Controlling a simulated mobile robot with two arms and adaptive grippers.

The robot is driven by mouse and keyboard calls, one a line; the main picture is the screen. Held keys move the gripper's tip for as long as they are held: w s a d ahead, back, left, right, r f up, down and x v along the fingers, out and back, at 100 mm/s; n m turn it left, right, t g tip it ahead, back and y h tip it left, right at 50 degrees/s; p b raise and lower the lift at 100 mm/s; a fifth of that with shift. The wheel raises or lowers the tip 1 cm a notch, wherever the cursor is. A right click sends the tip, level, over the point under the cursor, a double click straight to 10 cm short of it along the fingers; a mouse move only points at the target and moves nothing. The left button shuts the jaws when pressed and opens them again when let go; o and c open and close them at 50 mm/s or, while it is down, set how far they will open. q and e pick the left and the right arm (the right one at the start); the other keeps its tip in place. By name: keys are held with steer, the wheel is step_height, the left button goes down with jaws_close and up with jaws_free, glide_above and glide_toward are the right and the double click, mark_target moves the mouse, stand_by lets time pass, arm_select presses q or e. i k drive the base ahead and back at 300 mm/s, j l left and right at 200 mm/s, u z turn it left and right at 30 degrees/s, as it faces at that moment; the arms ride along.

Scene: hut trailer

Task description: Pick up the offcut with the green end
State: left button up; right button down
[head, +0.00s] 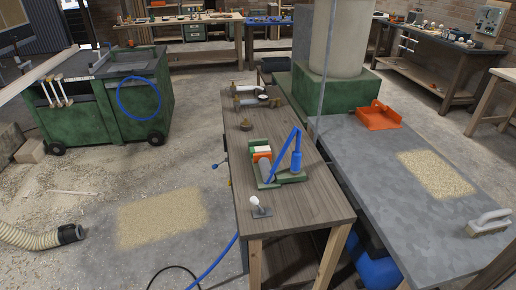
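I cannot make out an offcut with a green end in the head view. A pale wooden block (30,152) lies on the floor at the far left, and no green end shows on it. A green tool with a blue lever (295,152) stands on the narrow wooden bench (300,205), with cream and orange parts beside it. Neither of my grippers is in view.
A green wheeled machine (105,95) stands at the left, with a ribbed hose (35,238) on the floor before it. A grey table (400,205) at the right holds an orange dustpan (378,117) and a brush (489,223). Floor left of the bench is mostly open.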

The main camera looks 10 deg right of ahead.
mark_target(262, 149)
steer(key=i+j+z, duration=0.15)
steer(key=z, duration=0.3)
steer(key=i+j+z, duration=0.1)
steer(key=z, duration=0.35)
steer(key=i+j+z, duration=0.1)
steer(key=j+z, duration=0.15)
steer(key=z, duration=0.15)
steer(key=j+z, duration=0.2)
steer(key=z, duration=0.25)
